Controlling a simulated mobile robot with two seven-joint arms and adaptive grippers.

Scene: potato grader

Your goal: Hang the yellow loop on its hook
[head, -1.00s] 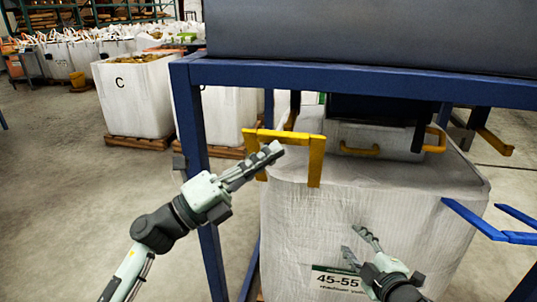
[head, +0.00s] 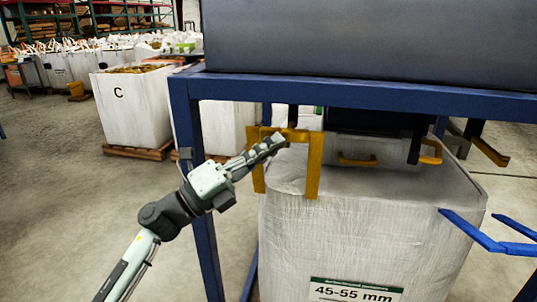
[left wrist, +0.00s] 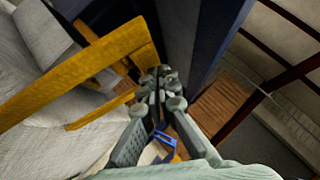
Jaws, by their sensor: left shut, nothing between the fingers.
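The yellow loop (head: 314,165) stands at the near left corner of the big white bag (head: 350,235), its two legs rising to a top band. It also shows in the left wrist view (left wrist: 75,75). My left gripper (head: 277,142) is shut and empty, its fingertips overlapping the loop's opening in the head view; I cannot tell whether they touch it. In the left wrist view the closed fingertips (left wrist: 160,85) are just right of the loop. A dark hook-like prong (head: 293,115) is behind the top band; whether the band rests on it is unclear. My right gripper is out of view.
The blue frame's post (head: 207,200) stands close behind my left arm, and its beam (head: 400,95) crosses above the bag. Blue prongs (head: 485,235) stick out at the right. Another yellow strap (head: 357,160) lies farther back. Open floor (head: 60,200) is at the left.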

